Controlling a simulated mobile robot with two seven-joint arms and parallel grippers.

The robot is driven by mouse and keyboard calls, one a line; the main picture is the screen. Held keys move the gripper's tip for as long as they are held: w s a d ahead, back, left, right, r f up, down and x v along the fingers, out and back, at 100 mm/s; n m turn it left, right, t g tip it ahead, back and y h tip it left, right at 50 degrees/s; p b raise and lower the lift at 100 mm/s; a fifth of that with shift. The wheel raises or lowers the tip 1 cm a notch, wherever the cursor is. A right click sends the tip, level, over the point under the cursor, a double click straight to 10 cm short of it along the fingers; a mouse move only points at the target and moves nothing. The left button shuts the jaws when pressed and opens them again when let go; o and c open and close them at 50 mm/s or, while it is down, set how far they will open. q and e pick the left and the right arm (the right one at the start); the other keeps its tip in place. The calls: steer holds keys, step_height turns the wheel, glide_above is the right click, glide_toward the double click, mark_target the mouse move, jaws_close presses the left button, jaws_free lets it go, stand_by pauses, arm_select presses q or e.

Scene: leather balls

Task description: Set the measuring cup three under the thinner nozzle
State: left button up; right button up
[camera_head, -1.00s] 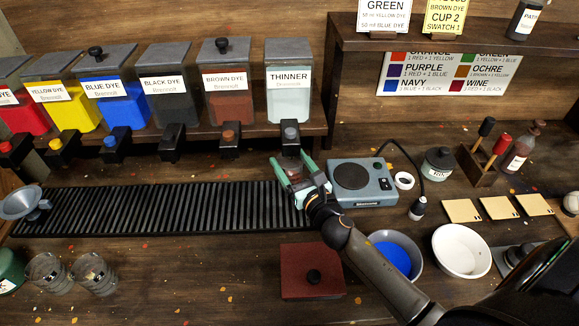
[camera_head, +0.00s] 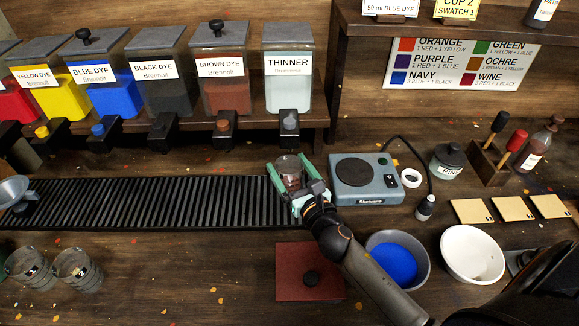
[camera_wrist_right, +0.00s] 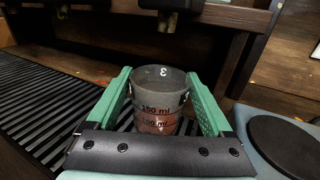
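The measuring cup marked 3 (camera_head: 289,172) is clear, with reddish-brown liquid in its lower part. It stands upright between the two green fingers of my right gripper (camera_head: 288,168). In the right wrist view, the cup (camera_wrist_right: 160,98) fills the space between the fingertips of the gripper (camera_wrist_right: 160,80); its base is hidden. The thinner tank (camera_head: 288,88) is at the back, with its grey nozzle (camera_head: 289,124) above and behind the cup. The cup is over the near side of the nozzle, at the right end of the black ribbed mat (camera_head: 150,202). My left gripper is not in view.
A scale (camera_head: 365,182) stands close to the right of the gripper. The tank shelf (camera_head: 250,130) is just behind. Two other cups (camera_head: 77,268) stand at the lower left.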

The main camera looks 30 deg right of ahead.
steer(key=shift+o, duration=0.9)
steer(key=shift+r, duration=0.2)
steer(key=shift+s+f, duration=0.1)
steer(key=shift+s, duration=0.2)
steer(key=s, duration=0.3)
steer(key=s+b, duration=0.1)
steer(key=s, duration=0.2)
steer(key=s+b, duration=0.1)
steer(key=s, duration=0.2)
steer(key=shift+s+a, duration=0.3)
steer(key=shift+s, duration=0.9)
